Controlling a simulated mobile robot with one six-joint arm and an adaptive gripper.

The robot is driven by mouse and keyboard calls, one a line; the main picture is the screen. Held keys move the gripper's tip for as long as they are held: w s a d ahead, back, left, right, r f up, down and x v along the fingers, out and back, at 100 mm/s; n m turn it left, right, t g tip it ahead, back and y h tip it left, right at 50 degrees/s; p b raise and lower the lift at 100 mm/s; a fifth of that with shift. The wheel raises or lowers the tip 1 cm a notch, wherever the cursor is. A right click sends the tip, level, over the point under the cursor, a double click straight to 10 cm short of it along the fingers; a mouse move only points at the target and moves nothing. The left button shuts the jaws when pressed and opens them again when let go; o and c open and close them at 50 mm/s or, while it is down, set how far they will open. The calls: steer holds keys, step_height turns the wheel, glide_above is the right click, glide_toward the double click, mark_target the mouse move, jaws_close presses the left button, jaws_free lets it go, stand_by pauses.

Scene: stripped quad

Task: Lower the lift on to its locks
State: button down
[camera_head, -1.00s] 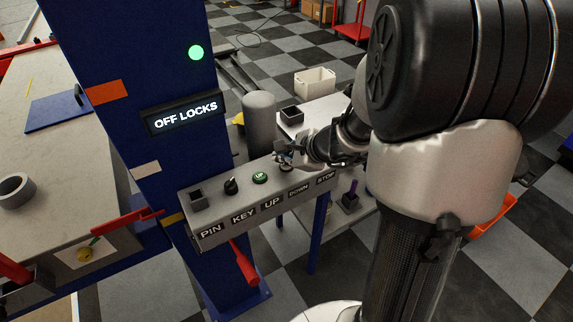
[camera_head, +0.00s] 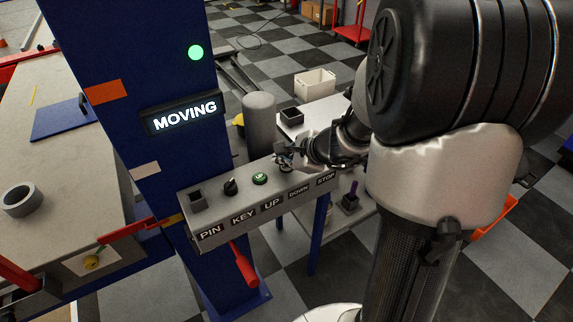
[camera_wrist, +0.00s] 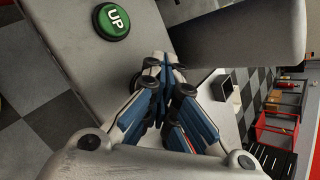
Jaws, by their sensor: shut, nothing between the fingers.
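The lift's control box (camera_head: 230,212) sticks out from the blue post and bears the labels PIN, KEY, UP, DOWN and STOP. The display (camera_head: 184,114) on the post reads MOVING, and a green lamp (camera_head: 195,53) is lit above it. The green UP button (camera_head: 260,179) is clear, and it also shows in the wrist view (camera_wrist: 114,20). A black key switch (camera_head: 230,187) sits left of it. My gripper (camera_head: 284,160) is shut and empty, with its tips over the DOWN button's place. The fingers hide that button. The lift platform (camera_head: 22,245) is at the left.
A grey cylinder (camera_head: 259,122) stands behind the control box. A white bin (camera_head: 315,82) and a small dark open box (camera_head: 291,116) are further back. A red lever (camera_head: 244,264) hangs below the box. Checkered floor is open at the front right.

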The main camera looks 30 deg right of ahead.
mark_target(284, 168)
stand_by(0.3)
steer(key=shift+r+p, duration=0.65)
steer(key=shift+r, duration=0.2)
step_height(284, 168, up, 5)
steer(key=p, duration=0.4)
stand_by(0.6)
